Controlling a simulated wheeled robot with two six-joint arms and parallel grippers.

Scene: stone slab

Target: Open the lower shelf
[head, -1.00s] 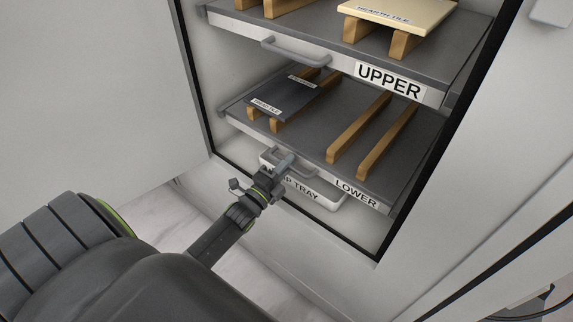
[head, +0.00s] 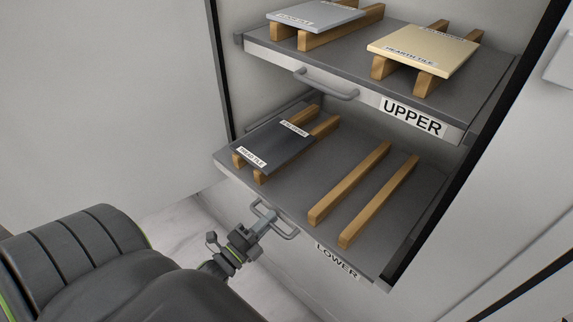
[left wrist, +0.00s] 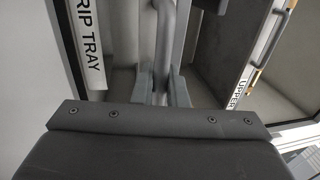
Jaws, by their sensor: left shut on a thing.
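The lower shelf (head: 290,185) is a dark grey sliding shelf with a "LOWER" label (head: 337,261) on its front. It stands out of the cabinet past the upper shelf (head: 275,42). Its grey bar handle (head: 287,233) is at the front edge. My left gripper (head: 262,222) is shut on this handle; in the left wrist view its fingers (left wrist: 163,90) close around the bar. A dark tile (head: 275,147) lies on two wooden rails at the shelf's left. My right gripper is not in view.
Two empty wooden rails (head: 365,195) lie on the lower shelf's right. The upper shelf bears a grey tile (head: 315,15) and a cream tile (head: 424,50). A "DRIP TRAY" label (left wrist: 88,45) shows in the left wrist view. Open floor (head: 180,235) lies at the left.

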